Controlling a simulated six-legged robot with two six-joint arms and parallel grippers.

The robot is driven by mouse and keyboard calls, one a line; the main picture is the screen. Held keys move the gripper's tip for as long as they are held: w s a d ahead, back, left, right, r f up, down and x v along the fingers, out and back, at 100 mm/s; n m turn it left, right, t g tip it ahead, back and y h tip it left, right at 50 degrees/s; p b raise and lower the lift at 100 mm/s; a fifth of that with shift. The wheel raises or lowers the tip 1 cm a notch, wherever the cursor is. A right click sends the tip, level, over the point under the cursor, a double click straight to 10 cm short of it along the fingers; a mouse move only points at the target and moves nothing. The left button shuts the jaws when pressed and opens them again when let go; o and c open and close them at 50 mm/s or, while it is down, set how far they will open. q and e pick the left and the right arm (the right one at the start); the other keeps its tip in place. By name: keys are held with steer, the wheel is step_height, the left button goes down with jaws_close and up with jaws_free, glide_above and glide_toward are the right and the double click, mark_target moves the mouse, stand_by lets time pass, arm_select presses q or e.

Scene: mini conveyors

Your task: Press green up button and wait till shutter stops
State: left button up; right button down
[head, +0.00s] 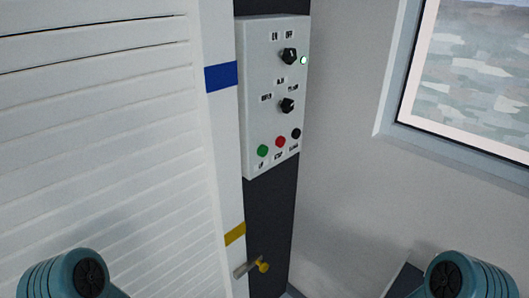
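The control panel (258,90) is a light grey box on a dark post, right of the shutter. The green up button (262,151) is at its lower left, above a small label that seems to read UP. A red button (280,142) and a black button (295,133) sit to its right. The white slatted shutter (110,130) fills the left of the head view, and its lower edge is not visible. Neither gripper shows; only teal joints of my arms appear in the bottom corners. Nothing touches the green button.
The panel also has two black knobs, an upper one (289,56) and a lower one (287,105), and a lit green lamp (304,61). The white frame has a blue band (221,77) and a yellow band (234,234). A yellow-tipped lever (262,266) sticks out below. A window (470,75) is at right.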

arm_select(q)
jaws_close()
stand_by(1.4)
